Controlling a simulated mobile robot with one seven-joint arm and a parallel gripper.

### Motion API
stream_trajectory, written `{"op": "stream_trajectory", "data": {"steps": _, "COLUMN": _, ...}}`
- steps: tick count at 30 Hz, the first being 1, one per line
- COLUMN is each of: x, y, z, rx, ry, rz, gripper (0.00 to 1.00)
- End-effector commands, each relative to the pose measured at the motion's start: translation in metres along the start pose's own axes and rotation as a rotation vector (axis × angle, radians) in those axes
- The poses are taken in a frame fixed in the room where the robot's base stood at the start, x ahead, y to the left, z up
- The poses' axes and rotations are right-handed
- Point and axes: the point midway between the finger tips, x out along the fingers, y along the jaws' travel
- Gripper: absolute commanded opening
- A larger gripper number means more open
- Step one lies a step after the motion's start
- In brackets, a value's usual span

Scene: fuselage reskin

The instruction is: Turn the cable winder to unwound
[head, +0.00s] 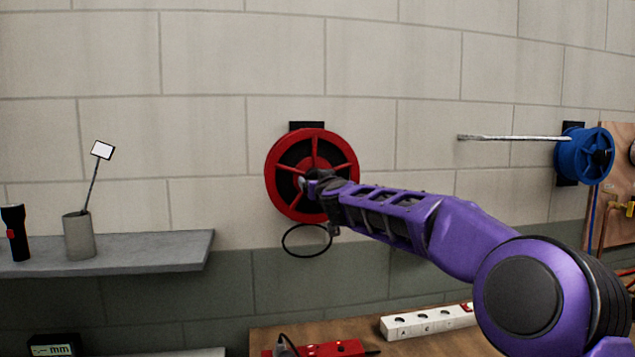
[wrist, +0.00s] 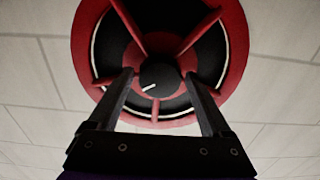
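A red cable winder (head: 312,136) with spokes and a dark centre is mounted on the block wall. In the wrist view the red winder (wrist: 236,45) fills the upper middle, with a dark round hub knob (wrist: 158,78) bearing a short white mark pointing to the lower left. My gripper (head: 308,183) is in front of the hub and hides part of it in the head view. In the wrist view my gripper (wrist: 158,74) has its two fingers apart, one on each side of the knob, with small gaps showing. Contact is not clear.
A blue reel (head: 583,155) with a long metal rod (head: 510,138) is on the wall at right. A black loop (head: 306,256) hangs below the red winder. A grey shelf (head: 150,252) holds a cup and flashlight. A power strip (head: 428,321) lies on the bench.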

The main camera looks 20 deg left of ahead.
Motion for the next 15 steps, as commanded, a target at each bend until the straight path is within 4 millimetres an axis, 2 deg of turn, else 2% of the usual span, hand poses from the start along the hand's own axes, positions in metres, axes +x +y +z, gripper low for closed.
{"op": "stream_trajectory", "data": {"steps": 1, "x": -0.0001, "y": 0.0000, "z": -0.0001, "rx": 0.000, "ry": 0.000, "rz": 0.000, "gripper": 0.72}}
{"op": "stream_trajectory", "data": {"steps": 2, "x": -0.0001, "y": 0.0000, "z": -0.0001, "rx": 0.000, "ry": 0.000, "rz": 0.000, "gripper": 0.66}}
{"op": "stream_trajectory", "data": {"steps": 11, "x": -0.0002, "y": 0.0001, "z": -0.0002, "rx": 0.000, "ry": 0.000, "rz": 0.000, "gripper": 0.12}}
{"op": "stream_trajectory", "data": {"steps": 12, "x": -0.0002, "y": 0.0001, "z": -0.0003, "rx": 0.000, "ry": 0.000, "rz": 0.000, "gripper": 0.10}}
{"op": "stream_trajectory", "data": {"steps": 15, "x": -0.0002, "y": 0.0001, "z": -0.0003, "rx": 0.004, "ry": 0.000, "rz": 0.000, "gripper": 0.09}}
